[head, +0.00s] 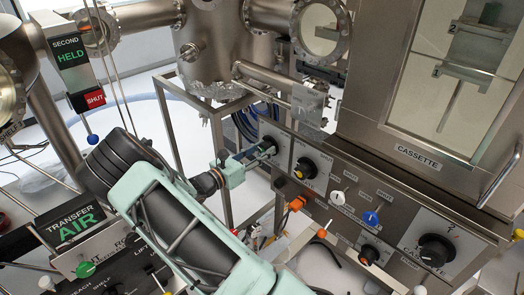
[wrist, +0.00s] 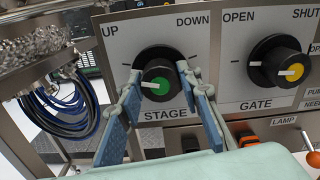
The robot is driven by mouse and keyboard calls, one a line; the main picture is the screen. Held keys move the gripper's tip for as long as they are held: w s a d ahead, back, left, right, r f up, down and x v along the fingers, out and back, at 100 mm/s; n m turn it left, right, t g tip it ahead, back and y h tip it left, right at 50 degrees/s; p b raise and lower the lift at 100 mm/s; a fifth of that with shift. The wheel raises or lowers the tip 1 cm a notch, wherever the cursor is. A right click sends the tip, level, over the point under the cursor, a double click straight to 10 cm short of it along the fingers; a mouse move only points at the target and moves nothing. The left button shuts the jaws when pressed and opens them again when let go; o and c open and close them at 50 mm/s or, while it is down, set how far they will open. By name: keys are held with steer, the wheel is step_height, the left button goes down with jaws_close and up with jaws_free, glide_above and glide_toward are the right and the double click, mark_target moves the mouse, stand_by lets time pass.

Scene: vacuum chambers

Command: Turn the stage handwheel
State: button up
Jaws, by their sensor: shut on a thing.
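The stage handwheel (wrist: 160,88) is a black knob with a green face, on a pale plate marked UP, DOWN and STAGE in the wrist view. Its white pointer line lies toward the left, on the UP side. My gripper (wrist: 158,76) has one blue-grey finger on each side of the knob and is shut on it. In the head view my gripper (head: 252,158) reaches the left end of the control panel, at the stage handwheel (head: 269,146), which is partly hidden by the fingers.
The gate knob (wrist: 280,62), with a yellow face, sits close to the right of my gripper. Cables (wrist: 62,110) hang at the left. The panel (head: 335,200) carries several other knobs and levers. A steel chamber with a cassette window (head: 455,100) stands above it.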

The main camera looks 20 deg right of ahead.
steer(key=shift+c, duration=0.8)
steer(key=shift+f+m+b, duration=0.1)
steer(key=shift+m+b, duration=0.3)
steer(key=m+b, duration=0.2)
steer(key=shift+f+m+b, duration=0.15)
steer(key=shift+m+b, duration=0.15)
steer(key=shift+m, duration=0.1)
steer(key=m+b, duration=0.4)
steer(key=shift+m, duration=0.3)
steer(key=shift+m+b, duration=10.9)
steer(key=shift+b, duration=4.45)
steer(key=shift+r, duration=0.2)
